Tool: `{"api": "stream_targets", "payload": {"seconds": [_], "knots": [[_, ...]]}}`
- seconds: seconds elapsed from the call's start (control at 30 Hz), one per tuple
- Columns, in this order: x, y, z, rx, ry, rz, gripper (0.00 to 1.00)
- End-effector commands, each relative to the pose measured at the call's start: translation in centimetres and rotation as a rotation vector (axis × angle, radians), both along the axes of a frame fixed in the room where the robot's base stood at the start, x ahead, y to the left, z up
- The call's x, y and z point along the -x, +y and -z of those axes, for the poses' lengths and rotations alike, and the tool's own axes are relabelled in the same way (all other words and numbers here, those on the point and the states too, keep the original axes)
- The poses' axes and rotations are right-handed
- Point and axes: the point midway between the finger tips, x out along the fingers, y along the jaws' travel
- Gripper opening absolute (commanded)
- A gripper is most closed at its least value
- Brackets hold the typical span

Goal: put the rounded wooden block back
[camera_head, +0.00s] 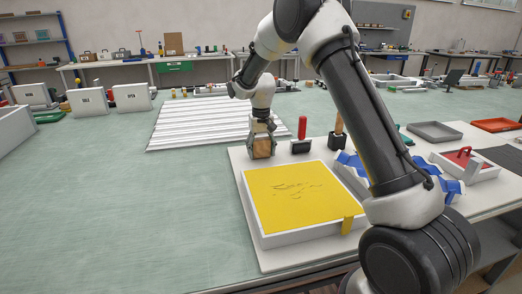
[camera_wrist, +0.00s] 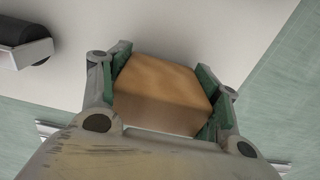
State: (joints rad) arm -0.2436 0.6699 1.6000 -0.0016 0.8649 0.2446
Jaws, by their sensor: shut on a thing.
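The rounded wooden block (camera_head: 262,148) is brown. It is between the fingers of my gripper (camera_head: 262,136), at the far left corner of the white board (camera_head: 243,180). In the wrist view the block (camera_wrist: 160,92) fills the space between the green-padded fingers of my gripper (camera_wrist: 163,100), which touch it on both sides. The block is at or just above the board; I cannot tell whether it touches it. Its underside is hidden.
A yellow-surfaced white tray (camera_head: 300,195) lies in front of the block. A red-handled tool in a dark holder (camera_head: 301,146) and a wooden-handled tool (camera_head: 338,135) stand to the right. A ribbed white panel (camera_head: 195,125) lies behind left. The green table at left is clear.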

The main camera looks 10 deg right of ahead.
Motion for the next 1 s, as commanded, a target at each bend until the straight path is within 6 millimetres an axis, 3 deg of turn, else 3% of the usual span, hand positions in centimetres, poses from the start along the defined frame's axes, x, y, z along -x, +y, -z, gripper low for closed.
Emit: {"api": "stream_targets", "payload": {"seconds": [0.07, 0.1, 0.2, 0.23, 0.67, 1.0], "knots": [[0.0, 0.0, 0.2, 0.0, 0.001, 0.0, 0.43], [0.0, 0.0, 0.3, 0.0, 0.001, 0.0, 0.64], [0.0, 0.0, 0.2, 0.0, 0.0, 0.0, 0.82], [0.0, 0.0, 0.2, 0.0, 0.0, 0.0, 0.84], [0.0, 0.0, -0.6, 0.0, -0.002, 0.0, 0.84], [0.0, 0.0, -7.7, -0.001, -0.004, 0.0, 0.84]]}}
